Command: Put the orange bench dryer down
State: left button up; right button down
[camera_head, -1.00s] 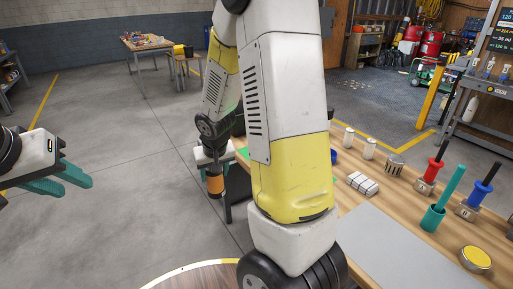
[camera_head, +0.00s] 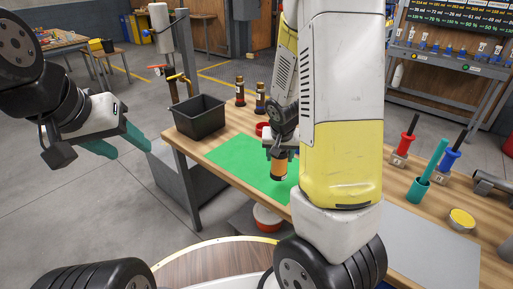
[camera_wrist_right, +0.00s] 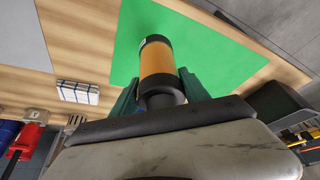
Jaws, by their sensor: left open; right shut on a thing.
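The orange bench dryer (camera_head: 279,167), an orange cylinder with black ends, hangs from my right gripper (camera_head: 279,151) in the head view. It is over the right part of the green mat (camera_head: 238,164) on the workbench. In the right wrist view the dryer (camera_wrist_right: 155,62) sits between the teal fingers of my right gripper (camera_wrist_right: 159,88), with the green mat (camera_wrist_right: 205,50) behind it. Whether its end touches the mat I cannot tell. My left gripper (camera_head: 128,144) is open and empty, off the bench's left side.
A black bin (camera_head: 200,118) stands at the bench's left corner. Dark bottles (camera_head: 240,91) stand behind the mat, and a red ring-shaped thing (camera_head: 263,129) is near the dryer. The left part of the mat is clear.

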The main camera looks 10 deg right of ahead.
jog(key=shift+w+a+f, duration=0.55)
jog(key=shift+w+f, duration=0.3)
jog(key=shift+w, duration=1.6)
jog(key=shift+w+a+f, duration=0.6)
jog(key=shift+w+f, duration=0.2)
jog(key=shift+w, duration=1.6)
jog(key=shift+w+a+f, duration=0.55)
jog(key=shift+w+f, duration=0.3)
jog(key=shift+w, duration=1.6)
jog(key=shift+f, duration=0.15)
jog(key=c, duration=0.6)
grip_release()
jog(key=shift+o, duration=0.2)
